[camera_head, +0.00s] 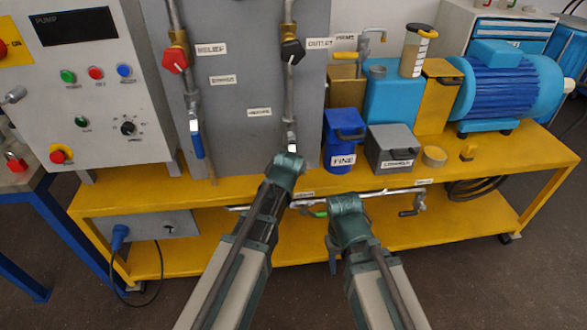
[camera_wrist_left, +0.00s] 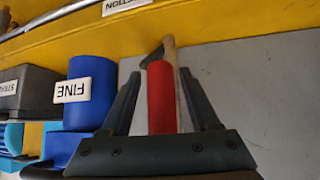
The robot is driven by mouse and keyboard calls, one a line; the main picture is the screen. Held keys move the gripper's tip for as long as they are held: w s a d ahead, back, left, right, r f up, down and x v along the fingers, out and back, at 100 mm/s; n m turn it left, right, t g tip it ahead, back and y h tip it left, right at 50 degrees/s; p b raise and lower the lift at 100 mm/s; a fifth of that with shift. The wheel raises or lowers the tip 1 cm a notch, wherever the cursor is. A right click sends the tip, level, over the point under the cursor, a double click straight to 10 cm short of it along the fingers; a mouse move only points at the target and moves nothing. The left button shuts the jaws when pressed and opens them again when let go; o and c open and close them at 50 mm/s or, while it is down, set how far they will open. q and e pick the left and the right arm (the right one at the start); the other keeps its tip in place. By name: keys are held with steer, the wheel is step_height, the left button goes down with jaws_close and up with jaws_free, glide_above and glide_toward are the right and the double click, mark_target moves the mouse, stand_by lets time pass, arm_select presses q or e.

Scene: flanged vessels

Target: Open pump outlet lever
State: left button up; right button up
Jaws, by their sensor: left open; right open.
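The outlet pipe (camera_head: 290,80) runs down the right side of the grey panel below the OUTLET label (camera_head: 319,43). A red lever handle (camera_wrist_left: 161,98) on a metal stem shows in the left wrist view; it appears to be the outlet lever, and in the head view my left arm mostly hides it. My left gripper (camera_head: 289,161) is at the pipe's lower end. In the wrist view the left gripper (camera_wrist_left: 161,74) is open, with one finger on each side of the red handle and gaps between. My right gripper (camera_head: 345,205) is open near the bench's front edge.
A blue FINE container (camera_head: 343,158) and a grey strainer box (camera_head: 391,150) stand right of the left gripper. A lever with a blue handle (camera_head: 196,143) hangs on the left pipe. A lower pipe (camera_head: 385,192) runs near my right gripper.

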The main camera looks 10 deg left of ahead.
arm_select(q)
steer(key=p+v, duration=0.9)
steer(key=v, duration=0.4)
steer(key=shift+s+r+p, duration=0.25)
steer(key=shift+p, duration=0.05)
steer(key=s+d+r+m+g+p, duration=0.1)
steer(key=s+g+p, duration=0.3)
steer(key=s, duration=0.5)
steer(key=s+d+r+m+g+p, duration=0.2)
steer(key=s+g+p, duration=0.3)
steer(key=s, duration=0.4)
steer(key=shift+d+r+m+y+p, duration=0.3)
steer(key=shift+d+m+p, duration=0.3)
steer(key=shift+m, duration=0.3)
